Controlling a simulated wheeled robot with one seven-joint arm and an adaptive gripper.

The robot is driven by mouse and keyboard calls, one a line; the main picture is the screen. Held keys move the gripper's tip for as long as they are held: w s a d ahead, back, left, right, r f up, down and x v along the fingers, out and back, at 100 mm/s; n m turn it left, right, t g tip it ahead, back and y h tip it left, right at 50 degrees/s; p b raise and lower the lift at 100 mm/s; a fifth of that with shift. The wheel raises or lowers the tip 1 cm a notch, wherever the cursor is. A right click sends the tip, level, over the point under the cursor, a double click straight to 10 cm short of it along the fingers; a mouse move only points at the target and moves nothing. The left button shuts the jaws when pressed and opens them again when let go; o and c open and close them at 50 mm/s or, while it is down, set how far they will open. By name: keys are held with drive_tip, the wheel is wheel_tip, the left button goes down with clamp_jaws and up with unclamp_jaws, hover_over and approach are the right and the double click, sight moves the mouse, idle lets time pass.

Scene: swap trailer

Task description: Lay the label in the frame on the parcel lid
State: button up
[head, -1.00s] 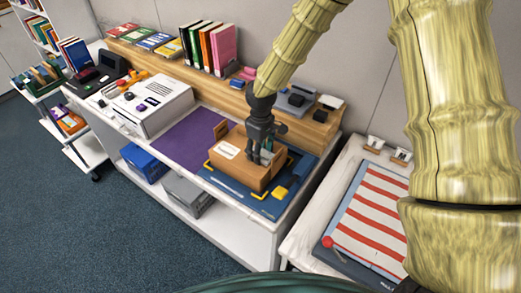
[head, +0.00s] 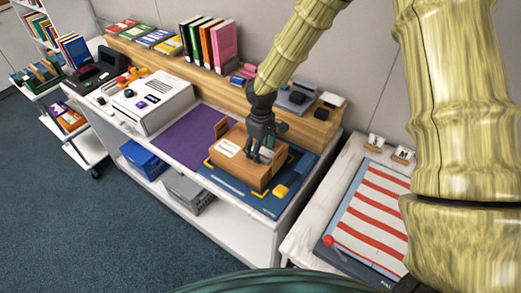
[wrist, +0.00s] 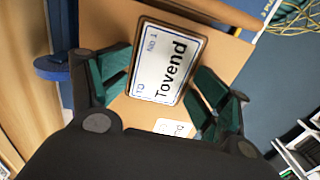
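The label (wrist: 165,62) is a white plate reading "TO No 1 Tovend" with a brown edge. My gripper (head: 260,153) is low over the lid in the head view and hides the label there. A smaller white tag (head: 228,147) is on the lid's left part. The frame cannot be told apart from the label's brown edge.
The blue mat (head: 262,204) has yellow parts near the parcel. A purple mat (head: 187,138) lies to the left, beside a white machine (head: 150,104). A wooden ledge with books (head: 222,42) runs behind. A red-and-white striped board (head: 368,218) lies to the right.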

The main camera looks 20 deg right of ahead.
sight(261, 151)
wheel_tip(261, 151, up, 12)
drive_tip(key=b, duration=0.2)
drive_tip(key=shift+r+b, duration=0.25)
drive_tip(key=shift+b, duration=0.15)
drive_tip(key=shift+w+d, duration=0.1)
